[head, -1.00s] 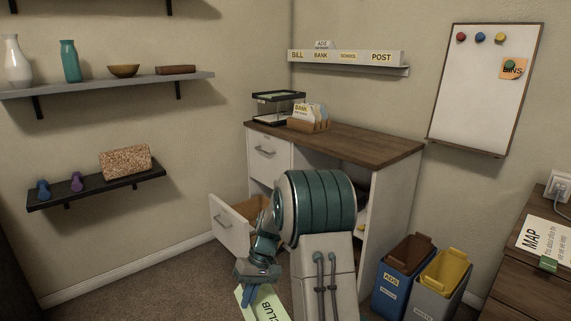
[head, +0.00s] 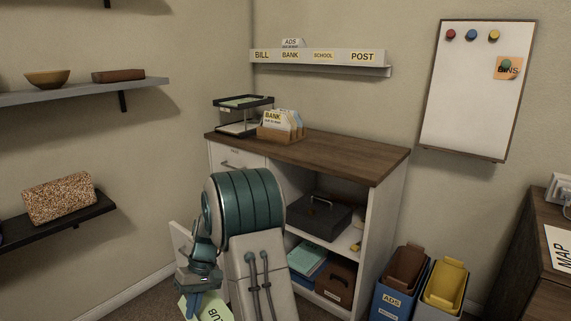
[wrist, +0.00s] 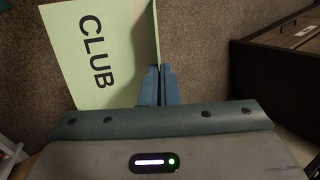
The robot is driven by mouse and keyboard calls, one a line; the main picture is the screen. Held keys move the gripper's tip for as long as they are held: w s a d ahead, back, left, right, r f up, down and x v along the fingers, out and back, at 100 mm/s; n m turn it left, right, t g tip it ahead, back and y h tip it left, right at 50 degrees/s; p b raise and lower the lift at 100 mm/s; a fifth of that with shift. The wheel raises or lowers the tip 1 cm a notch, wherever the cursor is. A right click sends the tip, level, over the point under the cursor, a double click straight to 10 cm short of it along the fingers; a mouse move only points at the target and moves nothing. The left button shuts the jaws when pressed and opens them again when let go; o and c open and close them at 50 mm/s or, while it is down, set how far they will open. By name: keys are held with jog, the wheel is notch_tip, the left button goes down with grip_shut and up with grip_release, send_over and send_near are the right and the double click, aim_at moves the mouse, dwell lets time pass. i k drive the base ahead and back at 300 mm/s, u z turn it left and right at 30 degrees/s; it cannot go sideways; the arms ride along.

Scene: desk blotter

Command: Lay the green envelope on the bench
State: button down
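The green envelope is pale green and marked CLUB (wrist: 95,55); part of it shows at the bottom of the head view (head: 214,309). My gripper (wrist: 160,80) has its blue fingers close together on the envelope's edge, and the envelope hangs out to one side above the carpet. In the head view my gripper (head: 193,297) is low, in front of the cabinet, and partly cut off by the lower edge. No thing is labelled a bench; a cabinet with a brown wooden top (head: 345,152) stands ahead, its right half of the top bare.
On the cabinet top stand a black tray rack (head: 240,128) and a card sorter (head: 280,133). A drawer front (head: 181,243) sticks out at left, partly behind my arm. Blue and grey bins (head: 392,297) stand at right, beside a dark wooden unit (head: 540,260).

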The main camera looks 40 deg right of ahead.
aim_at(337, 156)
jog(key=i, duration=1.65)
jog(key=z, duration=2.65)
